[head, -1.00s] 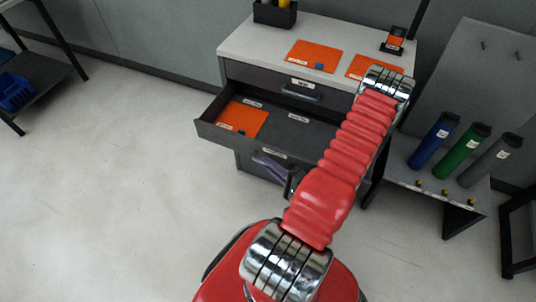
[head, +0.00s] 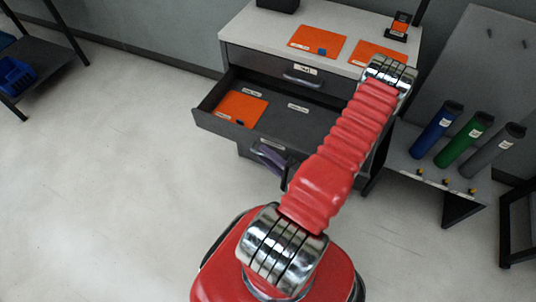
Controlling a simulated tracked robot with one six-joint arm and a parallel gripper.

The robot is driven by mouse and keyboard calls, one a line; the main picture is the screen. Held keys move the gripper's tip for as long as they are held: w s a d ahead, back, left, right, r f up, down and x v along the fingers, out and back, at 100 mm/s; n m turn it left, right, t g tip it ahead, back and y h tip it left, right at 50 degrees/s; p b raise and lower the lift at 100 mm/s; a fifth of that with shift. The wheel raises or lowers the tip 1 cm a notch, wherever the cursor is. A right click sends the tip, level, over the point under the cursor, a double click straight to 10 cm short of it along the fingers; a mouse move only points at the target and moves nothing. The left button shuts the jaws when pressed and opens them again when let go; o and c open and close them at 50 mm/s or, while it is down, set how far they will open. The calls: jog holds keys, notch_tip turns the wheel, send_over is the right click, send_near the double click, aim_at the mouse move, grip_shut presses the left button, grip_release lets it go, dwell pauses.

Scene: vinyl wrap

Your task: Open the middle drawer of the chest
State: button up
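The chest (head: 234,53) has a pale top and dark drawers. Its top drawer, with a pale handle (head: 302,80), is closed. The middle drawer (head: 300,125) stands well out from the chest, and an orange sheet (head: 238,106) with a small blue item lies inside at its left. My red arm crosses over the drawer's right part and hides it. My gripper (head: 288,172) shows only as a dark bit at the drawer's front, beside the arm. Its fingers and the drawer's handle are mostly hidden, so I cannot tell whether it grips.
Orange sheets (head: 317,40) and a small stand (head: 397,32) are on the chest top. Blue, green and grey rolls (head: 463,140) stand on a rack at right. A blue bin (head: 14,70) is on a shelf at left. The floor at left is clear.

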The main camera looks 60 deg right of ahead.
jog(key=shift+s+r, duration=0.1)
jog(key=f+v, duration=0.1)
jog(key=v, duration=1.2)
jog(key=shift+s+r, duration=0.3)
jog(key=shift+r, duration=0.1)
dwell(0.4)
dwell(0.7)
